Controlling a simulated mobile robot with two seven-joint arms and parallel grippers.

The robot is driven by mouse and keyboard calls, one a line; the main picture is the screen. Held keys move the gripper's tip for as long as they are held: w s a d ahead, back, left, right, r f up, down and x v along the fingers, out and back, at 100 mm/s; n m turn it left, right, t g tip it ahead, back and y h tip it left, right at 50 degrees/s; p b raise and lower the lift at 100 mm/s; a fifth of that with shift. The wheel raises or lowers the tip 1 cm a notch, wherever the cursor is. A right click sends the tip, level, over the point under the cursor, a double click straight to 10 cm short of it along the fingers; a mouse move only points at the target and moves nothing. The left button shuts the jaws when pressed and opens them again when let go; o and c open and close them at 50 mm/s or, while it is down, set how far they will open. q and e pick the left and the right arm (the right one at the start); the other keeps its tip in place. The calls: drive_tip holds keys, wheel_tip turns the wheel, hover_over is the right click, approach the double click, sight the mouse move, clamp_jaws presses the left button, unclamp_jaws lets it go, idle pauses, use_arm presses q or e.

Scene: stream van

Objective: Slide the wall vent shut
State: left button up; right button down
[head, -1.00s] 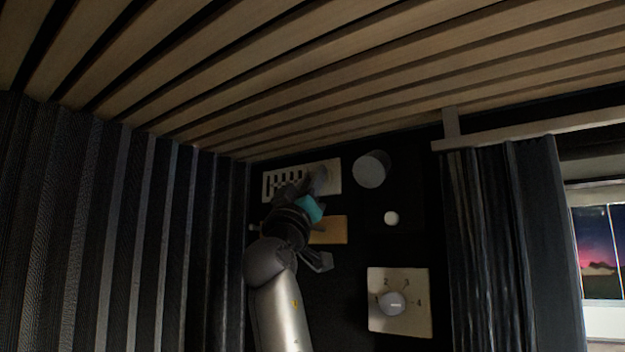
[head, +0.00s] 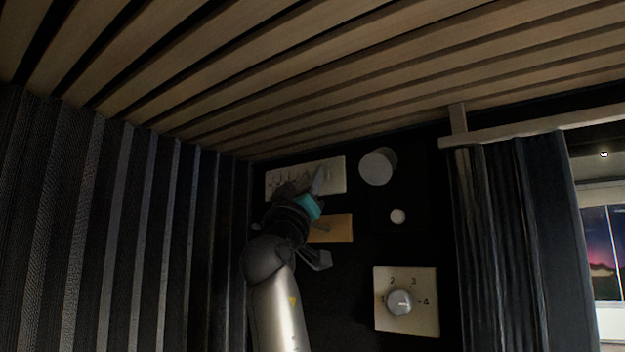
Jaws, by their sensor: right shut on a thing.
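The wall vent (head: 334,170) is a pale rectangular plate high on the dark wall, just below the wooden ceiling. Its slots at the left now look pale, with only thin dark marks, so they appear covered. My right gripper (head: 318,182) reaches up from below and is shut at the vent's lower middle, on what seems to be its slider. The fingers and wrist hide the slider and part of the plate's lower edge. My left gripper is not in view.
A wooden block (head: 333,229) is on the wall just below the vent. A round grey cylinder (head: 376,168) and a small white knob (head: 398,216) are to the right. A numbered dial plate (head: 424,317) is lower right. A dark curtain (head: 515,240) hangs beside the window.

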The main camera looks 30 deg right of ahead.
drive_tip(key=c, duration=1.1)
unclamp_jaws()
drive_tip(key=shift+a, duration=0.1)
drive_tip(key=o, duration=0.3)
drive_tip(key=shift+w+a, duration=0.1)
drive_tip(key=shift+w, duration=0.15)
drive_tip(key=shift+o, duration=0.5)
drive_tip(key=shift+s, duration=0.15)
drive_tip(key=shift+f, duration=0.1)
drive_tip(key=b+v, duration=0.6)
drive_tip(key=v, duration=0.9)
drive_tip(key=shift+b, duration=0.4)
